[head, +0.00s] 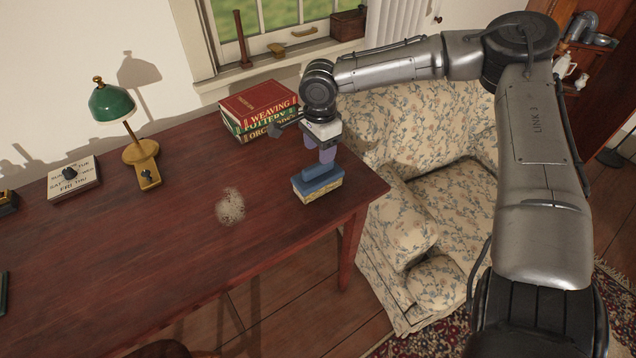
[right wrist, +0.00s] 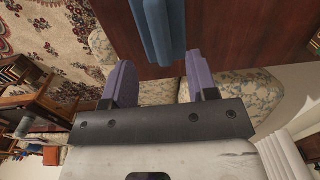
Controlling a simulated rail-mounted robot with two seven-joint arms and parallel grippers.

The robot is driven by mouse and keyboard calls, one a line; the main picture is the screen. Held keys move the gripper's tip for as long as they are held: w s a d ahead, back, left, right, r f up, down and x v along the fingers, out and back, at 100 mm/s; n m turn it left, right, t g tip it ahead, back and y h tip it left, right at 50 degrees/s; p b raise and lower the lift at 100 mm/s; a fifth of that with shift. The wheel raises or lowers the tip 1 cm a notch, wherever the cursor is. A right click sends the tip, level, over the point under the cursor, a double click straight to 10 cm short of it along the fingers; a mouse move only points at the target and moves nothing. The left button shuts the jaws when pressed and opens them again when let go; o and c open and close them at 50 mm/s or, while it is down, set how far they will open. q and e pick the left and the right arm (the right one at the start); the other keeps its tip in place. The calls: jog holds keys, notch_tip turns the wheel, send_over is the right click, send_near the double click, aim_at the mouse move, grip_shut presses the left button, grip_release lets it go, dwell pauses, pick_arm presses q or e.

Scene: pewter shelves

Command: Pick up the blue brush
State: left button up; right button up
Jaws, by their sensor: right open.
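The blue brush (head: 318,183) lies on the right end of the dark red wooden desk (head: 180,230), with its pale bristles down and its blue back and handle up. My right gripper (head: 326,156) is just above the brush, pointing down, with its purple fingers apart. In the right wrist view the brush's blue handle (right wrist: 158,28) shows ahead of the open fingers (right wrist: 160,78), roughly in line with the gap between them. Nothing is held. My left gripper is not in view.
A stack of books (head: 258,108) stands behind the brush, near the gripper. A pale dusty patch (head: 230,206) marks the desk. A floral armchair (head: 440,190) stands close beyond the right edge.

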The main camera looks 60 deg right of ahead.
aim_at(318, 164)
jog(key=shift+f, duration=0.8)
jog(key=shift+w+a+f+b, duration=0.1)
jog(key=shift+f+b, duration=0.65)
jog(key=shift+f, duration=0.55)
jog(key=shift+w+f+b, duration=0.1)
jog(key=shift+f+b, duration=0.65)
jog(key=shift+f, duration=0.55)
grip_shut()
